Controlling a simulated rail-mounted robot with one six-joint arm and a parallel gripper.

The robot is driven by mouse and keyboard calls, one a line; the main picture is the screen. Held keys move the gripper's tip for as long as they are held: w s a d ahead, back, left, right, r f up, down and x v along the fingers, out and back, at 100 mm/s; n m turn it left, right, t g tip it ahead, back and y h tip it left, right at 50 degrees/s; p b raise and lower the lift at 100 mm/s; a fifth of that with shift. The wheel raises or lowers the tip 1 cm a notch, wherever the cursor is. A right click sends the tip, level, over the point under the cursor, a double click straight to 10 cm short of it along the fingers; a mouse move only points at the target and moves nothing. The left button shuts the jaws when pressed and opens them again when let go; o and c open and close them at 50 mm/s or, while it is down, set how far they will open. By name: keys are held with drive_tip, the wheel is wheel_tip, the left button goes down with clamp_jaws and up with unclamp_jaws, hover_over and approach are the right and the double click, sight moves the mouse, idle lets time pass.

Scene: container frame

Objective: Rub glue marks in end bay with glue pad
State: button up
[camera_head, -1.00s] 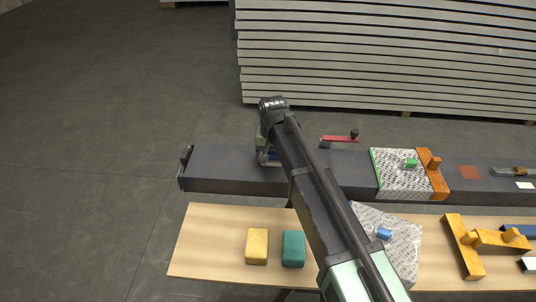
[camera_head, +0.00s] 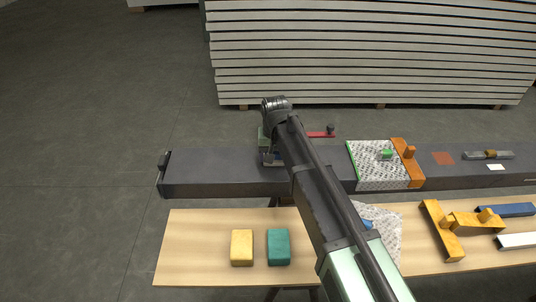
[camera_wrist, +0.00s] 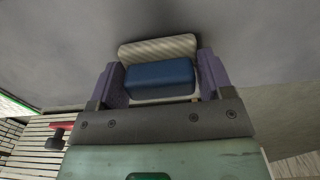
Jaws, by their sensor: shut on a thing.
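My gripper (camera_head: 268,157) is over the dark grey beam (camera_head: 215,170), left of its middle, partly hidden behind my arm in the head view. In the wrist view, its two purple fingers are shut on the glue pad, a blue block (camera_wrist: 160,82) with a pale, ribbed plate (camera_wrist: 158,47) beyond it. The pad faces a smooth grey surface; I cannot tell if it touches. The beam's left end has a small black upright stop (camera_head: 164,161). I cannot make out glue marks there.
A red-handled part (camera_head: 320,134) lies just right of my gripper. A patterned sheet (camera_head: 378,172) and an orange block (camera_head: 407,165) sit on the beam. The wooden table (camera_head: 195,235) in front holds a yellow block (camera_head: 242,247), a teal block (camera_head: 278,247) and yellow tools (camera_head: 441,231).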

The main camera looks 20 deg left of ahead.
sight(238, 162)
drive_tip(key=shift+f, duration=0.25)
drive_tip(key=shift+r, duration=0.15)
drive_tip(key=shift+c, duration=0.4)
drive_tip(key=shift+s+a, duration=0.8)
drive_tip(key=shift+a, duration=0.95)
drive_tip(key=shift+s+a, duration=0.75)
drive_tip(key=shift+a, duration=1)
drive_tip(key=shift+s+a, duration=0.8)
drive_tip(key=shift+a, duration=0.95)
wheel_tip(238, 162, up, 6)
drive_tip(key=p, duration=0.6)
wheel_tip(238, 162, up, 3)
drive_tip(key=p, duration=0.3)
